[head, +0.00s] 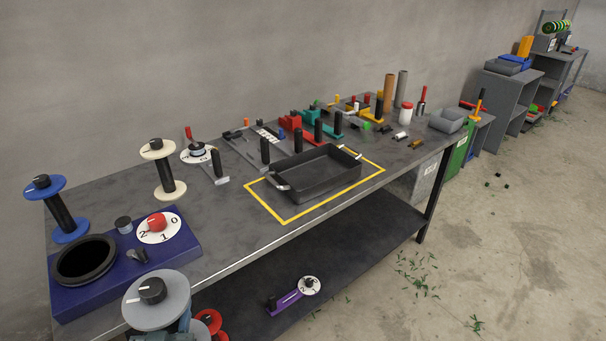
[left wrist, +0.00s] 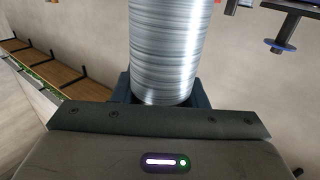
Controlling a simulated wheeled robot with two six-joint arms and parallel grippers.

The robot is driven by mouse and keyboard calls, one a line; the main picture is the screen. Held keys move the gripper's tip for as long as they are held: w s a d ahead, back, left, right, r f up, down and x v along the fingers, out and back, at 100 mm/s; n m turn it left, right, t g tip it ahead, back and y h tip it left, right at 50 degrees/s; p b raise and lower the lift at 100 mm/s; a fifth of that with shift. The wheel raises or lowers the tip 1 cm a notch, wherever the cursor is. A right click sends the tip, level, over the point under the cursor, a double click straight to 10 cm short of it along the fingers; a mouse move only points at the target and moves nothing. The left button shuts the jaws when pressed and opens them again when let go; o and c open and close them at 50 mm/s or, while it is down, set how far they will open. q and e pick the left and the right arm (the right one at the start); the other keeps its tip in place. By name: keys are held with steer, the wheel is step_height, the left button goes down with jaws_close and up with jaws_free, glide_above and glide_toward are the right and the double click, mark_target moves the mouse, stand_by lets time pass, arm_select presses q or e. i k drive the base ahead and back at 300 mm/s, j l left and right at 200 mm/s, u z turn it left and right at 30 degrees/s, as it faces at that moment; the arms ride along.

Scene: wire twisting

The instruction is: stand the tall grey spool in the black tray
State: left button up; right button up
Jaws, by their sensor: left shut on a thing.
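The grey spool (head: 157,302) is at the bottom of the head view, in front of the table's near edge, its grey top flange facing up. In the left wrist view its silvery wound body (left wrist: 162,48) stands between the fingers. My left gripper (left wrist: 160,92) is shut on the spool; in the head view it is mostly hidden beneath the flange. The black tray (head: 313,187) sits on the table inside a yellow outline, up and to the right of the spool, and looks empty. My right gripper is not in view.
A blue unit (head: 180,236) with a round black opening, a blue spool (head: 64,212) and a cream spool (head: 164,170) stand on the table's left. A red spool (head: 212,322) is beside the grey one. Tools and tubes crowd behind the tray. Tabletop between blue unit and tray is clear.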

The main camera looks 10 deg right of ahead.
mark_target(320, 180)
steer(key=i+l, duration=0.15)
steer(key=l, duration=0.2)
steer(key=i+l, duration=0.15)
steer(key=l, duration=0.2)
steer(key=i+l, duration=0.15)
steer(key=l, duration=0.25)
steer(key=i+l, duration=0.1)
steer(key=l, duration=0.25)
steer(key=i+l, duration=0.15)
steer(key=l, duration=0.2)
steer(key=i+l, duration=0.15)
steer(key=l, duration=0.2)
steer(key=i+l, duration=0.15)
steer(key=l, duration=0.2)
steer(key=i+l, duration=0.15)
steer(key=l, duration=0.2)
steer(key=i+j, duration=0.2)
steer(key=i, duration=0.15)
